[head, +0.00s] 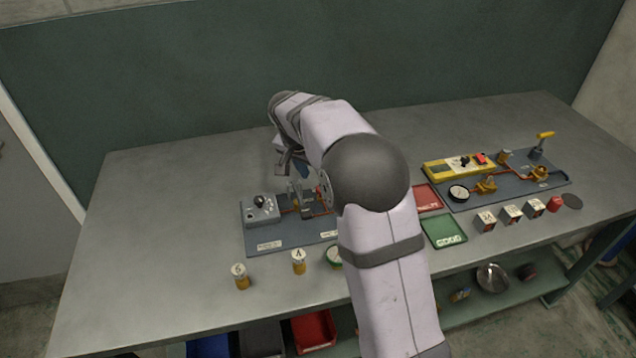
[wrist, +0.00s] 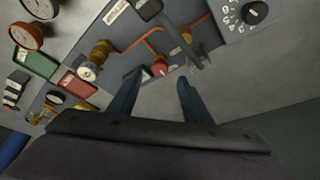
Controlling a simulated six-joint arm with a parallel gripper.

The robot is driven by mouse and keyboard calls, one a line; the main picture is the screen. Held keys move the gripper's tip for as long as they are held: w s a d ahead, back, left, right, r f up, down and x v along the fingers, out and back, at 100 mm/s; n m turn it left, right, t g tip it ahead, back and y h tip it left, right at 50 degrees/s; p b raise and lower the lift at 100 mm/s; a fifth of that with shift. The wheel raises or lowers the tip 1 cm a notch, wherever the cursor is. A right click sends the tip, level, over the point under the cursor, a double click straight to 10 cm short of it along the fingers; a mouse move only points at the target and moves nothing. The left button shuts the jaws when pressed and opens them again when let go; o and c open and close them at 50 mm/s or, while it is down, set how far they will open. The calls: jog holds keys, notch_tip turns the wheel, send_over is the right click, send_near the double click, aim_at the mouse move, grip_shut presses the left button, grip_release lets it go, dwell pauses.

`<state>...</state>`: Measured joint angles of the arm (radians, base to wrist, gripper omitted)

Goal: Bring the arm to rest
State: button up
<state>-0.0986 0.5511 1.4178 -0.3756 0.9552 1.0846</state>
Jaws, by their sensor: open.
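My gripper (wrist: 158,92) is open in the wrist view, with two dark blue fingers apart and nothing between them. In the head view the arm reaches over the table and my gripper (head: 294,170) hangs above the left board (head: 278,240), partly hidden by the arm. Beyond the fingers in the wrist view lie a brass fitting (wrist: 97,55), copper pipe and a red knob (wrist: 160,68). I cannot tell how far the fingers are from them.
A grey control box (head: 261,210) stands on the left board. Green tray (head: 444,230), red tray (head: 427,198), a yellow instrument (head: 459,167) and several small blocks are at right. The table's left side (head: 150,230) is clear.

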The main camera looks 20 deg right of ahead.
jog(key=shift+v, duration=0.85)
